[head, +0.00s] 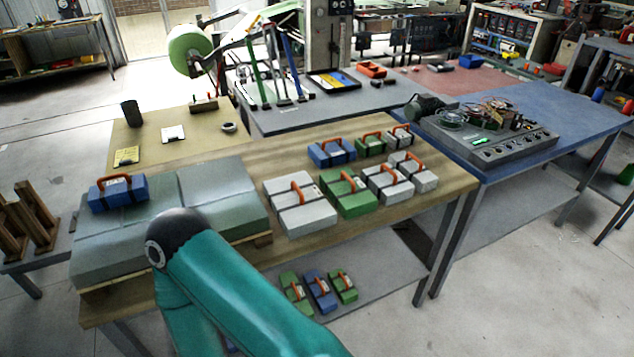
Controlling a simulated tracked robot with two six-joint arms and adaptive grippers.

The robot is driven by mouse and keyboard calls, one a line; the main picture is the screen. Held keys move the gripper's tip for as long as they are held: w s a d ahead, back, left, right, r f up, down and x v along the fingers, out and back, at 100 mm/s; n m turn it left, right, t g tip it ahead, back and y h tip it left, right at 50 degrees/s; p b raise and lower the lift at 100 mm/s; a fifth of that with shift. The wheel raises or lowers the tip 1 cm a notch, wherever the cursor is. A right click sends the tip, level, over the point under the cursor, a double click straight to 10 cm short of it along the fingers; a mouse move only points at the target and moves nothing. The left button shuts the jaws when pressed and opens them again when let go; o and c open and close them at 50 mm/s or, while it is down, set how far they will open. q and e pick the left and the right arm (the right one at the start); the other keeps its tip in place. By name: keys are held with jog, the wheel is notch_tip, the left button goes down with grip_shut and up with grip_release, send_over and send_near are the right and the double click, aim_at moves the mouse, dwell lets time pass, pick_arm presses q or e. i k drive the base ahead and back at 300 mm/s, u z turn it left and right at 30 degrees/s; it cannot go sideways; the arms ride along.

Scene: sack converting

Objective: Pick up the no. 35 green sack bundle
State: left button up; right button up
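Several sack bundles with orange handles and dark straps are in the head view. A larger green bundle (353,203) lies on the wooden table between white bundles. A smaller green bundle (371,146) lies behind it, beside a blue one. Two more green bundles, left (292,281) and right (345,293), lie on the shelf below with a blue one between them. Their labels are too small to read, so I cannot tell which is no. 35. A teal link of my arm crosses the lower front. Neither gripper is in view.
Grey-green sacks (222,182) are stacked at the table's left, with a blue bundle (133,188) on top. White bundles (306,217) flank the larger green one. A blue table (560,125) with a grey machine (490,150) adjoins at right. The floor at front right is clear.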

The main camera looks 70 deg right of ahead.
aim_at(349, 195)
jog(key=z, duration=0.3)
jog(key=k, duration=1.5)
jog(key=z, duration=0.9)
jog(key=i, duration=1.05)
jog(key=u, duration=0.05)
